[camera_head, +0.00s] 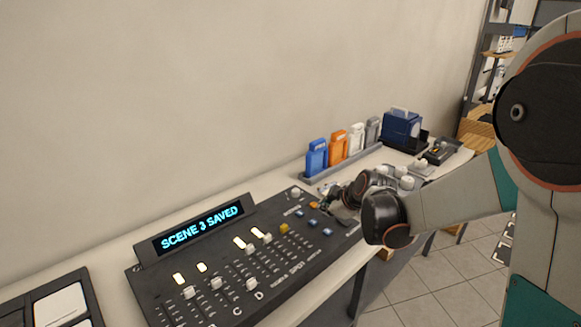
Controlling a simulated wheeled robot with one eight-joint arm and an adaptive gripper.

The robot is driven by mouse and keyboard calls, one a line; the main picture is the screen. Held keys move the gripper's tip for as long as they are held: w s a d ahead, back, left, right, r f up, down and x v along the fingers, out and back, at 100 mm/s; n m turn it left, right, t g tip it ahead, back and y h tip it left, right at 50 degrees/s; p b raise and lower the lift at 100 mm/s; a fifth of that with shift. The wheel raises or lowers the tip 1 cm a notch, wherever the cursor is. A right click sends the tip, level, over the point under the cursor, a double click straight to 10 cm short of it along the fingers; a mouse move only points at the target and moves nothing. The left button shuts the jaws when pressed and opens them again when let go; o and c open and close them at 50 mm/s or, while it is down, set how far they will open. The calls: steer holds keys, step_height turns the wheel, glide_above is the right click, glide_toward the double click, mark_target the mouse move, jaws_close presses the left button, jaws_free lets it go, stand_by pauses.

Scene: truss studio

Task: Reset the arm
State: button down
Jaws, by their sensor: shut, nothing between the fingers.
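My arm comes in from the right side of the head view and reaches over the right part of a dark control console. My gripper (327,197) is at the arm's end, small and partly hidden by the wrist, above the console's right end. Its fingers look shut with nothing in them. The console (165,296) lies on a pale desk. Its raised display (203,229) reads "SCENE 3 SAVED" in blue letters. The console carries several white sliders, lit pale buttons, a yellow button (284,229) and blue buttons (312,219).
Behind the gripper, a grey rack holds blue (316,158), orange (337,148), white and grey cartridges. A dark blue box (401,130) and a small device (436,152) stand farther right. A framed panel (62,306) lies at lower left. Tiled floor is open below the desk.

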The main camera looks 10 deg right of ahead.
steer(key=s+r+m+h, duration=0.1)
steer(key=s+m, duration=0.3)
steer(key=s, duration=0.7)
steer(key=s+r+m+g+h, duration=0.1)
steer(key=s+r+m, duration=0.3)
steer(key=s, duration=0.7)
steer(key=s+r+m, duration=0.2)
steer(key=s+m, duration=0.2)
steer(key=s, duration=0.7)
steer(key=shift+d+r+g+h, duration=0.4)
